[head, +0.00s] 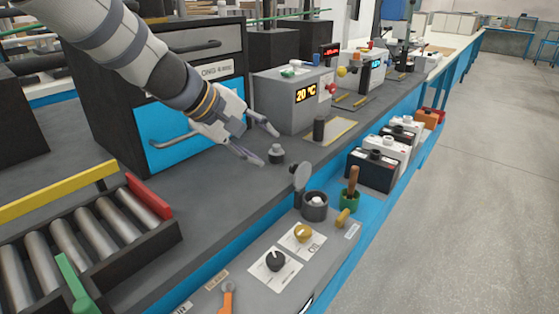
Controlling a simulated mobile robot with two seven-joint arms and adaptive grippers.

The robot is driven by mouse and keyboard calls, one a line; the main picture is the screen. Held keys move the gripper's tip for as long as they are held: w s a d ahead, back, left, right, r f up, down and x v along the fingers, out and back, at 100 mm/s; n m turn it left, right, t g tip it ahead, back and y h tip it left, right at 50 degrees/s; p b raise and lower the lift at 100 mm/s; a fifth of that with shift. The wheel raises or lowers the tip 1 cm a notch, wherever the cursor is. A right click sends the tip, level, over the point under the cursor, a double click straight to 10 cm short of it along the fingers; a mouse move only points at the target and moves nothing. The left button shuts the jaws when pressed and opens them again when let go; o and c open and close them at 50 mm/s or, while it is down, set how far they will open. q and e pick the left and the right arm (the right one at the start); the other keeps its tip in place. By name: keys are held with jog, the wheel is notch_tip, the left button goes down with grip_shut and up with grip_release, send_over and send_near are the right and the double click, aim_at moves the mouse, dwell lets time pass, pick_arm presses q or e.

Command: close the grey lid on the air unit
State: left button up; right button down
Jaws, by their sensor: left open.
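The grey round lid (301,177) stands up on edge, open, at the left rim of a dark grey cup (315,207) with a white piece inside. The cup is at the far end of the grey panel (255,290), which I take to be the air unit. My left gripper (269,147) is open and empty over the bench, to the left of the lid and apart from it. My right gripper is out of view.
A green cup (349,201) with a brown handle stands right of the grey cup. The panel carries a yellow knob (303,232) and a black knob (275,260). A grey box (294,104) reading 20 °C stands behind. A roller tray (85,240) is at left.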

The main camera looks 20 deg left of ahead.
aim_at(291, 166)
pick_arm(q)
jog(key=b+x, duration=0.1)
jog(key=x, duration=0.9)
jog(key=shift+s+f+b, duration=0.1)
jog(key=shift+f+b, duration=0.2)
jog(key=shift+b, duration=0.05)
jog(key=shift+w+d+f, duration=0.15)
jog(key=shift+w+d, duration=0.1)
jog(key=shift+w, duration=0.05)
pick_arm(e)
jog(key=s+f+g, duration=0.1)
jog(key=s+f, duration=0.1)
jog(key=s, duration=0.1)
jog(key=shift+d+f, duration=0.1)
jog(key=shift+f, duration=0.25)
pick_arm(q)
grip_shut()
